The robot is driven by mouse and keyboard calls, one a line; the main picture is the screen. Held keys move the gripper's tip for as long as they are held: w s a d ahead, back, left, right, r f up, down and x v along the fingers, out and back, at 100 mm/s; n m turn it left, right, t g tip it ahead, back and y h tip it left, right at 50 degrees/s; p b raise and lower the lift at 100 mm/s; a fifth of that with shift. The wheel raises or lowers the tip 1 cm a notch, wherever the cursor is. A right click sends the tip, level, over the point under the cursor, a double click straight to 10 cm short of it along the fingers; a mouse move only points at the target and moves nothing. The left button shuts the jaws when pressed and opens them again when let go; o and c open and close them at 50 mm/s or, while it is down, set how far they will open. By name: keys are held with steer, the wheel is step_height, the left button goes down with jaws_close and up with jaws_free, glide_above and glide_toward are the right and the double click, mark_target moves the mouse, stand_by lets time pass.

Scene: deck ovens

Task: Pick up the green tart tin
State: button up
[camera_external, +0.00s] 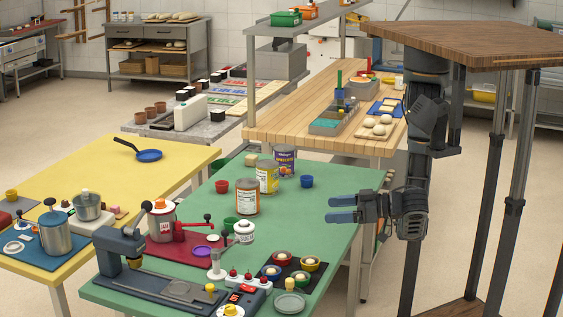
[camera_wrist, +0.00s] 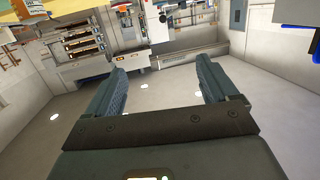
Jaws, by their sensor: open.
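A small green tin (camera_external: 230,224) stands on the green table (camera_external: 325,236), partly hidden behind the white-lidded jar. Another green-rimmed round tin (camera_external: 299,278) with pale filling sits among red, blue and yellow ones on a dark tray at the table's front. I cannot tell for certain which is the tart tin. My gripper (camera_external: 334,209) is open and empty above the table's right side, pointing left, to the right of and apart from both.
Cans (camera_external: 247,197) stand mid-table, with a red cup (camera_external: 222,187) and a blue cup (camera_external: 307,182) nearby. A jar (camera_external: 244,232), a red switch box (camera_external: 243,294) and a dark machine (camera_external: 121,250) crowd the front. A wooden counter (camera_external: 300,118) lies behind.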

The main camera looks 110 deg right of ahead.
glide_toward(306, 277)
steer(key=w+r, duration=0.1)
steer(key=w, duration=0.1)
steer(key=x, duration=0.2)
steer(key=p+x, duration=0.1)
steer(key=x, duration=0.2)
steer(key=p+x, duration=0.1)
steer(key=x, duration=0.2)
steer(key=shift+w+a+f, duration=0.1)
steer(key=shift+w+a, duration=0.15)
steer(key=shift+c, duration=0.3)
steer(key=c, duration=1.1)
